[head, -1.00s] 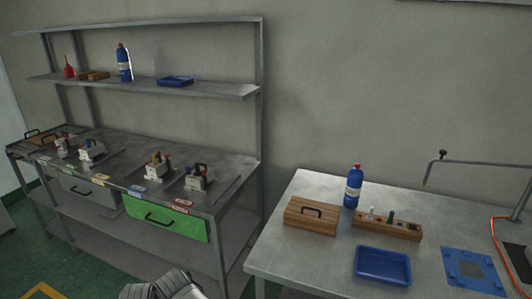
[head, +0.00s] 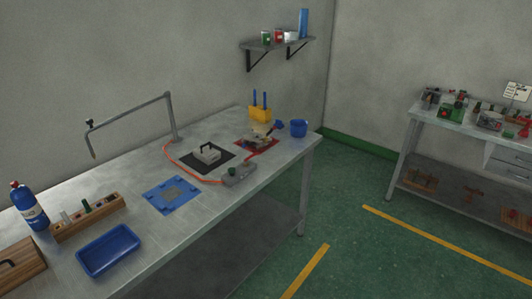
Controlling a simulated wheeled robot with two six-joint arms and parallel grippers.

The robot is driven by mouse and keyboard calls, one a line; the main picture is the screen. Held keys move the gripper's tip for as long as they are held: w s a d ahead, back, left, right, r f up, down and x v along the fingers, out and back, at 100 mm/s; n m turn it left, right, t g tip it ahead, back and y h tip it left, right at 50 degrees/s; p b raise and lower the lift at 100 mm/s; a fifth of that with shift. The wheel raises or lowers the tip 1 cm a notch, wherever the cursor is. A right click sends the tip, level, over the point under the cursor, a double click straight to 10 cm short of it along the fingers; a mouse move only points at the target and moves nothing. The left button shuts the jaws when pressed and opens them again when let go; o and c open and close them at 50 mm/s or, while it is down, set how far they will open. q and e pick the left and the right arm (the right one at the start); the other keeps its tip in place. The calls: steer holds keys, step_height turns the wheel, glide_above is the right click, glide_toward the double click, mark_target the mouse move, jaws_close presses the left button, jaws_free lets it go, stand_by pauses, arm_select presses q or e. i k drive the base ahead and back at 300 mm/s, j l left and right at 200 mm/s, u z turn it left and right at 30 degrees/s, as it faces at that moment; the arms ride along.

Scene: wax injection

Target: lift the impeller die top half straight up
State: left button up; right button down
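A small pale grey metal block with a dark handle on top (head: 207,155) sits on a black mat (head: 190,164) in the middle of the workbench. It looks like a die, but at this size I cannot tell if it is the impeller die or where its halves meet. Neither of my grippers is in the head view.
On the bench (head: 140,240) are a blue mat (head: 172,195), a blue tray (head: 108,250), a wooden rack (head: 88,217), a blue bottle (head: 29,207), a grey box (head: 239,175) with a red-orange cable and a blue cup (head: 298,128). A bent metal arm (head: 130,108) stands behind.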

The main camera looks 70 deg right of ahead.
mark_target(205, 154)
steer(key=z, duration=2)
steer(key=i+l+z, duration=0.2)
steer(key=i+l, duration=0.3)
steer(key=i, duration=0.1)
